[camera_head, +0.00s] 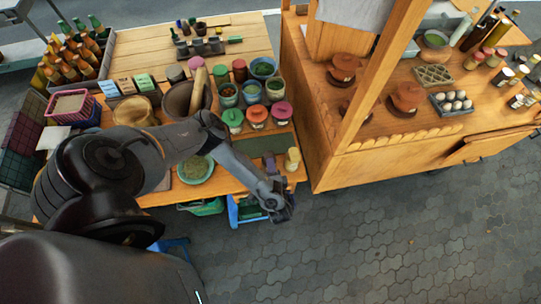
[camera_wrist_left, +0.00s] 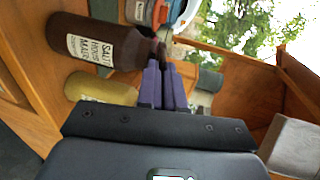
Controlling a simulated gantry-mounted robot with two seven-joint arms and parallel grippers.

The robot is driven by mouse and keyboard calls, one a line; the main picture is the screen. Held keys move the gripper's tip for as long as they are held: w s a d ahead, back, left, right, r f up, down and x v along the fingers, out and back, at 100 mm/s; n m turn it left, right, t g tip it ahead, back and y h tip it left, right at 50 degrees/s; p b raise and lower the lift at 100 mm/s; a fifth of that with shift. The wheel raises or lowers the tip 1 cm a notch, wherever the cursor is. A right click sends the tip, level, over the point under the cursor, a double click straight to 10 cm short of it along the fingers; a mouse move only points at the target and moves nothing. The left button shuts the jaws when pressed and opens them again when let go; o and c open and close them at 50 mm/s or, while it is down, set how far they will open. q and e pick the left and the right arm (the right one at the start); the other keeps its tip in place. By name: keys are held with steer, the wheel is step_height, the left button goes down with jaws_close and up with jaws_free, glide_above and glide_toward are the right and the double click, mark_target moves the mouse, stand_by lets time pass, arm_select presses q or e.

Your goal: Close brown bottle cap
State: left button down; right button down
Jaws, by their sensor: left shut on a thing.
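A brown bottle (camera_wrist_left: 95,40) with a white printed label shows in the left wrist view, lying sideways in that picture. Its narrow neck end points right, to the tips of my left gripper (camera_wrist_left: 161,62). The purple fingers are close together, shut on the bottle's cap or neck end; the fingertips hide most of it, so I cannot tell how the cap sits. In the head view my left gripper (camera_head: 280,207) is at the front right edge of the table, and I cannot make out the brown bottle clearly there. My right gripper is in neither view.
A pale yellow container (camera_head: 292,160) stands beside the gripper; a yellow object (camera_wrist_left: 100,88) lies near the bottle in the wrist view. Lidded jars (camera_head: 257,116) and a mortar (camera_head: 185,100) stand farther back. The wooden cart (camera_head: 400,150) is at right. Paving in front is clear.

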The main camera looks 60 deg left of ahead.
arm_select(q)
steer(key=shift+d+f+y, duration=0.1)
steer(key=shift+f+y, duration=0.25)
steer(key=shift+y, duration=0.25)
steer(key=c, duration=1.3)
jaws_free()
steer(key=shift+o, duration=0.2)
steer(key=shift+p, duration=0.3)
